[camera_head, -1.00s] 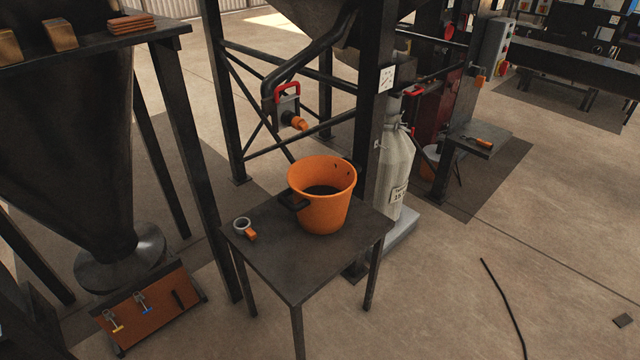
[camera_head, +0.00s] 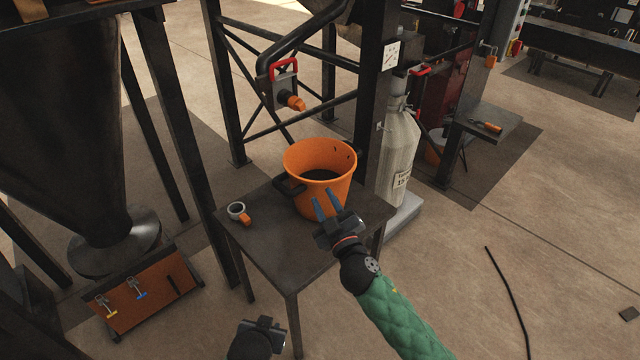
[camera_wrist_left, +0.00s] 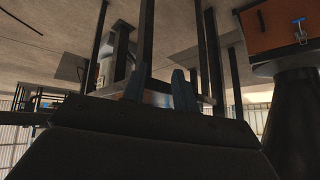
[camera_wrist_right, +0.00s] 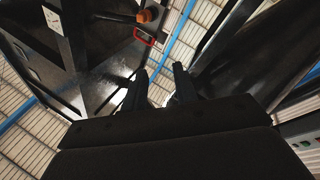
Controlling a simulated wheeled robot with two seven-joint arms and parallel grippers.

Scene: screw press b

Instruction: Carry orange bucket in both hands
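The orange bucket (camera_head: 342,190) stands upright on a small dark table (camera_head: 272,258), dark inside, with a black handle (camera_head: 289,187) on its left side. My right gripper (camera_head: 326,203) is open and empty in front of the bucket's near wall; I cannot tell whether it touches. In the right wrist view its two fingers (camera_wrist_right: 160,80) stand apart with nothing between them. My left gripper (camera_head: 262,330) is low at the bottom edge, near the table's front legs, its fingers unclear there. In the left wrist view its fingers (camera_wrist_left: 158,82) are apart and empty. Neither wrist view clearly shows the bucket.
A grey-white sack (camera_head: 397,160) stands to the right. A hopper (camera_head: 75,130) is at left. The floor at right is mostly clear.

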